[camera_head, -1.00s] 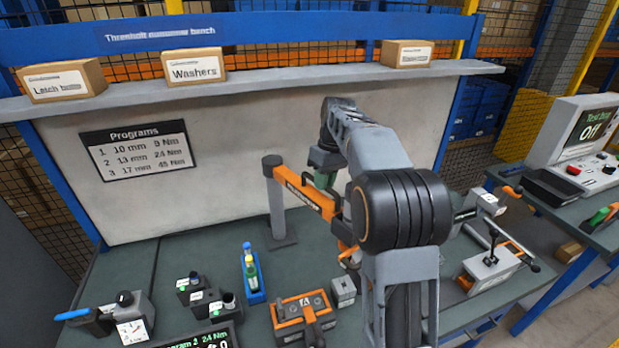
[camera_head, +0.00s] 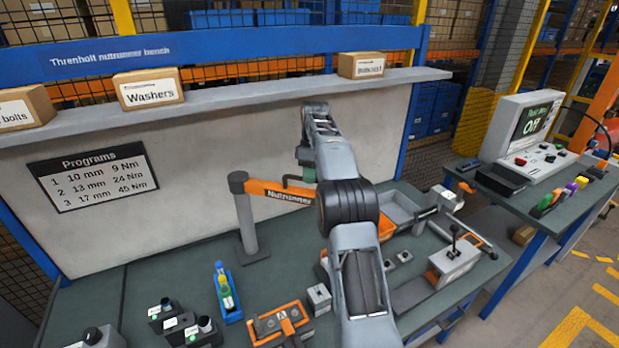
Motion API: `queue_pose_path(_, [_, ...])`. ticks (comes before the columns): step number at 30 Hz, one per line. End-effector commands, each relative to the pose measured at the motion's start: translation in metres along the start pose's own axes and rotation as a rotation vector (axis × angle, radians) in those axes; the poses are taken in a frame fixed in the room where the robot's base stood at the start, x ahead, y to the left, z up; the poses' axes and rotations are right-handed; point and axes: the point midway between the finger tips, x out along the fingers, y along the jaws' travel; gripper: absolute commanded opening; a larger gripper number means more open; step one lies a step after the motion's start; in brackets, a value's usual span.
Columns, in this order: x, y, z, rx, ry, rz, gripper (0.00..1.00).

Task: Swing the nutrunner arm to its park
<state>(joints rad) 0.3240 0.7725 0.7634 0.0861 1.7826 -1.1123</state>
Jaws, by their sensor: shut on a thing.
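The orange nutrunner arm (camera_head: 275,191), marked "Nutrunner", reaches right from a grey post (camera_head: 246,220) on the bench. Its far end passes behind my own arm. My gripper (camera_head: 308,176) points down near the back panel, at the orange arm's outer part, and is mostly hidden by my arm links. It is shut on the dark handle (camera_head: 290,182) of the nutrunner arm; the contact itself is hard to see. The nutrunner's tool end and any park rest are hidden or cannot be made out.
A blue tray with bottles (camera_head: 226,297), an orange fixture (camera_head: 281,325) and a grey block (camera_head: 319,299) stand at the front. A grey tray (camera_head: 403,210) and a lever clamp (camera_head: 454,262) stand to the right. The back panel (camera_head: 190,200) closes the rear.

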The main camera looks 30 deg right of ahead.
Motion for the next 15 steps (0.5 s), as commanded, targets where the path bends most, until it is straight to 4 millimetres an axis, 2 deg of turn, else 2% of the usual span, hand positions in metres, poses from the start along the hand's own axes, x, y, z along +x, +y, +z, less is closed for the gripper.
queue_pose_path(11, [-0.0012,0.0005,-0.0008,-0.003,0.003,0.002,0.00])
queue_pose_path(12, [-0.0012,0.0005,-0.0008,-0.003,0.003,0.003,0.18])
queue_pose_path(15, [-0.0011,0.0005,-0.0007,-0.003,0.002,0.002,0.27])
